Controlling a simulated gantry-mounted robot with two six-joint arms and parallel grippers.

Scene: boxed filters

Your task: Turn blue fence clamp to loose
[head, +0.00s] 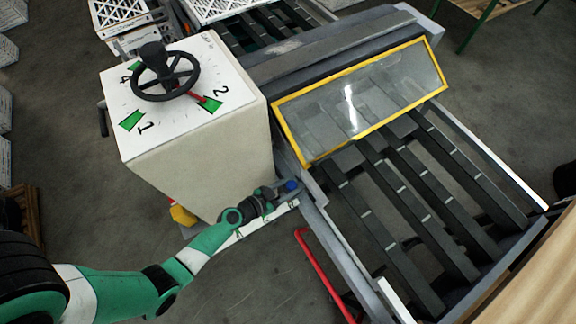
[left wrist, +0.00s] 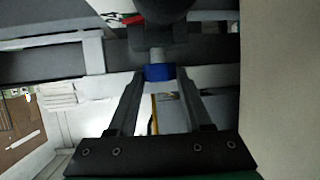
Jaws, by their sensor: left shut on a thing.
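The blue fence clamp (head: 291,186) is a small blue knob at the left side of the machine frame, just below the white cabinet. My left gripper (head: 283,190) is at it, its arm coming in from the lower left. In the left wrist view the blue clamp (left wrist: 160,72) sits between the tips of the two grey fingers (left wrist: 159,78), which are closed on its sides. A grey shaft shows just above the blue part. Its turned position cannot be told. My right gripper is not in view.
A white cabinet (head: 200,150) with a black handwheel (head: 165,78) and numbered dial stands close beside the gripper. A yellow-framed clear guard (head: 360,98) and dark slatted bed (head: 400,210) lie to the right. A red bar (head: 325,275) runs below the gripper.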

